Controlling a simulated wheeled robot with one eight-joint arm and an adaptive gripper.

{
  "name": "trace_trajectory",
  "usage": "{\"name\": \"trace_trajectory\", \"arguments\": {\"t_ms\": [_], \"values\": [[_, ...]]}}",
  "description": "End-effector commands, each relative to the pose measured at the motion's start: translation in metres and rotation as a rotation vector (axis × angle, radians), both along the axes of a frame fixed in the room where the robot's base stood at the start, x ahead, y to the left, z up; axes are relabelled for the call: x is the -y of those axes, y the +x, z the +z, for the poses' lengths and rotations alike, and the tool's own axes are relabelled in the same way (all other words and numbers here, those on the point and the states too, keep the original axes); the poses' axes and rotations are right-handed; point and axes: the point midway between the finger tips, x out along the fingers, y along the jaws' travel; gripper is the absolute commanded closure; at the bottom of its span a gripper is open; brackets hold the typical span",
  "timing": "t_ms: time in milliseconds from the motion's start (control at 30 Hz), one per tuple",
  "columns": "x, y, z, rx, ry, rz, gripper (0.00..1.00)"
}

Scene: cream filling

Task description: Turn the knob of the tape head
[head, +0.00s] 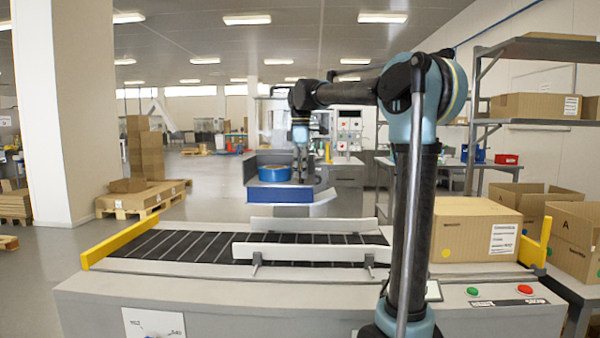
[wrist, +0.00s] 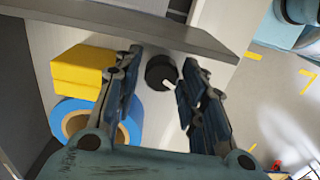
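A round black knob (wrist: 161,72) with a short white pointer shows in the wrist view, on a pale surface. It appears between the two fingers of my gripper (wrist: 163,62). The fingers are spread apart, with visible gaps between them and the knob. I cannot tell how far the knob is in depth from the fingertips. In the head view my gripper (head: 301,165) hangs down at the far end of my arm, small and dark, beyond the conveyor. I cannot make out the knob in the head view.
A blue roll with a brown core (wrist: 75,125) and a yellow block (wrist: 82,68) lie left of my fingers. A grey bar (wrist: 130,30) crosses above the knob. A conveyor (head: 190,246) with white guide rails and a closed carton (head: 475,230) are nearer the head camera.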

Motion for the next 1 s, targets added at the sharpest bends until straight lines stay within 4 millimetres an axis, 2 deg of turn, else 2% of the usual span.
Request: {"name": "trace_trajectory", "arguments": {"t_ms": [33, 67, 100, 200, 667, 1000], "values": [[0.0, 0.0, 0.0001, 0.0, 0.0, 0.0, 0.62], [0.0, 0.0, 0.0001, 0.0, 0.0, 0.0, 0.67], [0.0, 0.0, 0.0001, 0.0, 0.0, 0.0, 0.76], [0.0, 0.0002, 0.0002, 0.0, 0.0, 0.0, 0.95], [-0.0002, 0.0016, 0.0003, 0.003, 0.001, -0.078, 0.94], [0.0006, 0.0027, 0.0004, 0.003, 0.001, -0.346, 0.94]]}}
